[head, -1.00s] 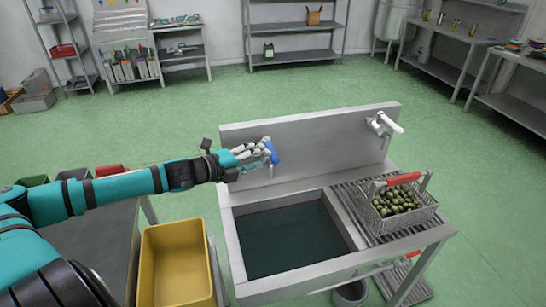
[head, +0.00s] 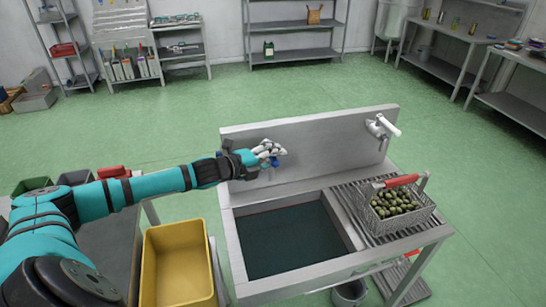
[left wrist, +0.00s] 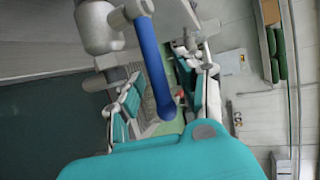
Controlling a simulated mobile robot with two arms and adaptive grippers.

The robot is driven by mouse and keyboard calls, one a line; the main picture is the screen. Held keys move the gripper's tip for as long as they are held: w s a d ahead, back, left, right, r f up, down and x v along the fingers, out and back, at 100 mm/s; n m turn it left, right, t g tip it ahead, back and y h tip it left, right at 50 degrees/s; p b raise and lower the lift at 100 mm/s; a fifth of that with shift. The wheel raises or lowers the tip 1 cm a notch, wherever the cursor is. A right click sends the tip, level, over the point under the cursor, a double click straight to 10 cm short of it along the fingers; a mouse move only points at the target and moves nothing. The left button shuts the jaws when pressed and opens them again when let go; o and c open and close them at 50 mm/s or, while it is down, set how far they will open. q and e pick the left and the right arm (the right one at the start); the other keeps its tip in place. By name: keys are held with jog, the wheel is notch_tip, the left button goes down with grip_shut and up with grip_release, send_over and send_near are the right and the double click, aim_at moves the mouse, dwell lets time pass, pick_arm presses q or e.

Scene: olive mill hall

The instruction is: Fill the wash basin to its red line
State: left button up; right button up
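The wash basin (head: 288,240) is a steel sink with dark water in it; a faint red line shows along its inner wall near the rim. A tap with a blue lever stands at the back of the basin, largely hidden by my left gripper in the head view. In the left wrist view the blue lever (left wrist: 152,65) runs from the grey tap body (left wrist: 98,28) between my fingers. My left gripper (head: 275,152) is at the lever, its fingers apart on either side; I see no clear grip. My right gripper is not in view.
A wire basket of olives (head: 398,202) with a red handle stands on the slatted drainboard (head: 360,222). A second tap with a white lever (head: 383,125) is above it. A yellow bin (head: 177,262) stands left of the basin. The green floor behind is clear.

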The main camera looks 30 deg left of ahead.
pick_arm(q)
jog(key=shift+c, duration=0.4)
grip_shut()
jog(key=shift+d+f, duration=0.1)
